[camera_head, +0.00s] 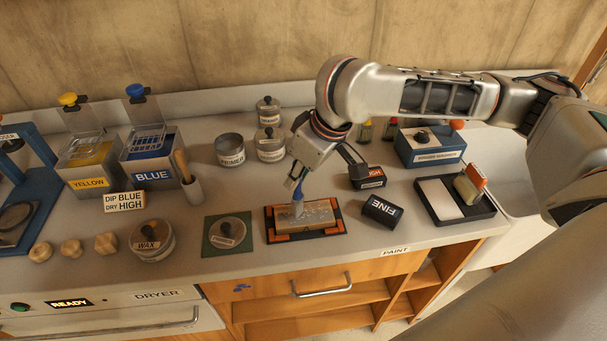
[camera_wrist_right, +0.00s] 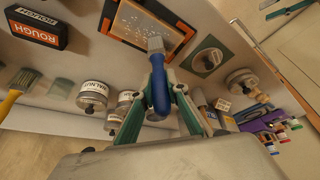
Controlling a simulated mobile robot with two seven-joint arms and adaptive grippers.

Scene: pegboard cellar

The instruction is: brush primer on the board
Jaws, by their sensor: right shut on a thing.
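The board (camera_head: 318,221) is a brown block lying in a black tray with orange corners (camera_head: 340,230), near the counter's front edge. White flecks and patches show on its top, also in the wrist view (camera_wrist_right: 137,26). My right gripper (camera_head: 300,175) is shut on the blue handle of a brush (camera_wrist_right: 159,88). Its pale bristles (camera_head: 297,209) point down at the board's left part and look to be at its surface; exact contact is unclear. The open primer tin (camera_head: 230,158) stands behind, to the left. A lid marked primer (camera_head: 228,232) lies on a green mat. My left gripper is not in view.
Black sanding blocks (camera_head: 382,210) lie right of the board, near a black tray (camera_head: 452,216) with a pad. Lidded tins (camera_head: 269,144) stand behind. A wax tin (camera_head: 152,241), a cup (camera_head: 193,190) and yellow and blue dip tanks (camera_head: 153,172) are at left.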

